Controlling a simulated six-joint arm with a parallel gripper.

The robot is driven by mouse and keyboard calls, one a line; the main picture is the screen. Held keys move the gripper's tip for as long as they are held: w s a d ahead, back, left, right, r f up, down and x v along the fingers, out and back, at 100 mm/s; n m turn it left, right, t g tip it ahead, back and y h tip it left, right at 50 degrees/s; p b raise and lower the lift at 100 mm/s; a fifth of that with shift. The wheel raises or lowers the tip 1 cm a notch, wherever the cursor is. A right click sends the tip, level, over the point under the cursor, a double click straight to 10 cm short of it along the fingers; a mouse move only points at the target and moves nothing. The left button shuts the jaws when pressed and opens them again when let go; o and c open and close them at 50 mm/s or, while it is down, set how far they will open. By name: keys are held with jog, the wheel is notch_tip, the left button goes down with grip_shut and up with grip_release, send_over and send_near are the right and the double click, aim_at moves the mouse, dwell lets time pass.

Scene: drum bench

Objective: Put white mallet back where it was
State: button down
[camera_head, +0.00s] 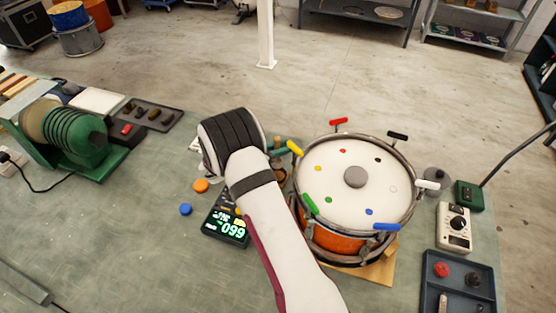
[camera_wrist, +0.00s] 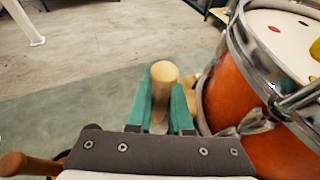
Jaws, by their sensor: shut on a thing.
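In the wrist view, my gripper (camera_wrist: 163,105) has its two teal fingers closed on a light wooden handle (camera_wrist: 164,72), whose rounded end points up between them. Whether this is the white mallet cannot be told, as no mallet head shows. My gripper is beside the orange drum (camera_wrist: 240,90), to its left. In the head view my pale arm hides most of the gripper and what it holds. The drum (camera_head: 345,242) stands at the right, with a white head and colored dots. No white mallet head is clearly visible in either view.
Colored handles ring the drum rim, among them a white one (camera_head: 427,185) and a yellow one (camera_head: 295,148). A display box (camera_head: 227,226) reads 099. Orange (camera_head: 201,186) and blue (camera_head: 185,209) discs lie left of it. A brown handle (camera_wrist: 28,165) shows at lower left.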

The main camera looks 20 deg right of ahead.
notch_tip(320, 180, down, 5)
jog(key=shift+f, duration=0.1)
jog(key=c, duration=0.8)
grip_release()
jog(key=shift+c, duration=0.2)
jog(key=v, duration=1.2)
